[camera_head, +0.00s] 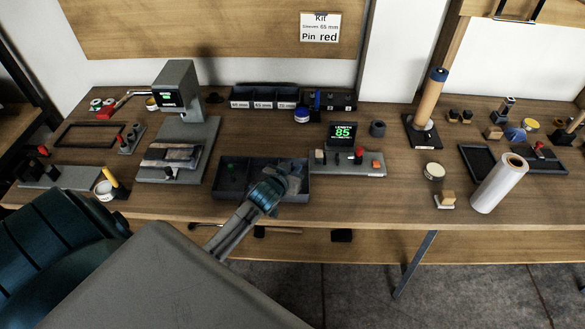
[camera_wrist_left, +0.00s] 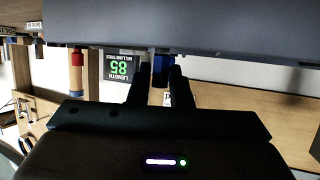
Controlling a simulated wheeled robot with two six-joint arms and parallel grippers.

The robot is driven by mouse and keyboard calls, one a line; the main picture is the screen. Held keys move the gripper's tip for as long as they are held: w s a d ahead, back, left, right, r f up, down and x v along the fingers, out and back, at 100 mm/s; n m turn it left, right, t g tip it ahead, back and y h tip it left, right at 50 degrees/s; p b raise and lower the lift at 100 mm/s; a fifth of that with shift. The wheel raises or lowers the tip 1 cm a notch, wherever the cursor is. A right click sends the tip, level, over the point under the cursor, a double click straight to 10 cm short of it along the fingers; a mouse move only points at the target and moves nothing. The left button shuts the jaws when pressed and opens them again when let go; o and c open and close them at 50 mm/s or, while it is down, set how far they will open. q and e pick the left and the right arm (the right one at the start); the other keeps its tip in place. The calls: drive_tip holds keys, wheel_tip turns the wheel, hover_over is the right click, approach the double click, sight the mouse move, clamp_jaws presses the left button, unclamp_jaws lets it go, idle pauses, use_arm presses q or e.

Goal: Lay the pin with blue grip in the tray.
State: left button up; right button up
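A dark open tray (camera_head: 228,193) lies near the front edge of the bench in the head view. My left gripper (camera_head: 291,177) is low over its right part and hides some of the inside. In the left wrist view its two fingers (camera_wrist_left: 161,72) stand apart. A narrow blue piece (camera_wrist_left: 157,95) shows in the gap between them; it looks to be behind the fingers, and I cannot tell if it is the pin with blue grip. An upright blue piece (camera_head: 317,100) stands at the back of the bench. No pin can be made out clearly in the tray. My right gripper is out of view.
A length gauge (camera_head: 343,133) reading 85 stands right of the tray on a grey base (camera_head: 350,169). A grey press (camera_head: 179,88) stands to the left. Small labelled bins (camera_head: 264,96) are behind. A white roll (camera_head: 500,183) and a black tray (camera_head: 478,160) are at right.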

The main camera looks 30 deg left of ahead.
use_arm(q)
drive_tip(key=shift+o, duration=1.3)
drive_tip(key=shift+r, duration=0.15)
drive_tip(key=shift+s, duration=0.4)
drive_tip(key=b+v, duration=0.2)
drive_tip(key=v, duration=0.9)
drive_tip(key=shift+r, duration=0.2)
drive_tip(key=shift+d, duration=0.1)
